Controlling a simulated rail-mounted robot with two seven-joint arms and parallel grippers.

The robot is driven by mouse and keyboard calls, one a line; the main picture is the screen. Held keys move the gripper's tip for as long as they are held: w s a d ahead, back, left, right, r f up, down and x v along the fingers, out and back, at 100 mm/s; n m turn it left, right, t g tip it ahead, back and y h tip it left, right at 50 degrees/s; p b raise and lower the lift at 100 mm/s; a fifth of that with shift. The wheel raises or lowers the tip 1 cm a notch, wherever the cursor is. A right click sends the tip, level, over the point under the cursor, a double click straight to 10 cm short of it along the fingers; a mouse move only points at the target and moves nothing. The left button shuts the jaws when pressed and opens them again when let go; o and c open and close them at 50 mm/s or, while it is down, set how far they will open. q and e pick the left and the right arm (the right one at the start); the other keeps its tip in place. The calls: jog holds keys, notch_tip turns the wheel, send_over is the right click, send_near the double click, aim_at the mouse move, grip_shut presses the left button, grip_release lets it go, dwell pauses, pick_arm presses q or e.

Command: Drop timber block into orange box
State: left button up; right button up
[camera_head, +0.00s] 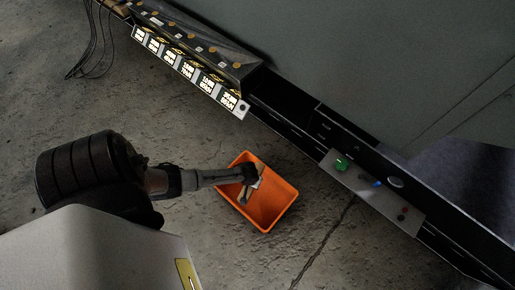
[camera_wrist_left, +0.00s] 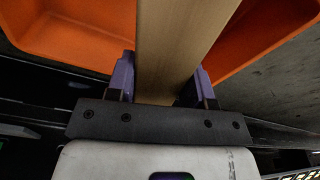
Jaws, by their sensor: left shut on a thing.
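The timber block (camera_wrist_left: 185,45) is a pale brown, straight-sided piece. In the left wrist view it stands between the two purple fingers of my left gripper (camera_wrist_left: 160,85), which is shut on it. The orange box (camera_wrist_left: 75,40) shows behind the block on both sides in that view. In the head view the orange box (camera_head: 265,215) lies on the floor, open at the top. My left gripper (camera_head: 250,180) is over the box's upper left part there, and the block is mostly hidden by it. My right gripper is not in view.
A dark enclosure edge runs diagonally along the right, with a panel (camera_head: 372,193) of green, blue and red buttons. A row of labelled modules (camera_head: 190,70) sits at the upper left. Cables (camera_head: 92,45) hang at the far upper left. Concrete floor around the box is clear.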

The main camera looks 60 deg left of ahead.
pick_arm(q)
jog(key=o, duration=1.1)
notch_tip(320, 180, up, 14)
jog(key=s+d+p, duration=0.1)
jog(key=p, duration=0.9)
jog(key=shift+s, duration=0.15)
jog(key=shift+f, duration=0.1)
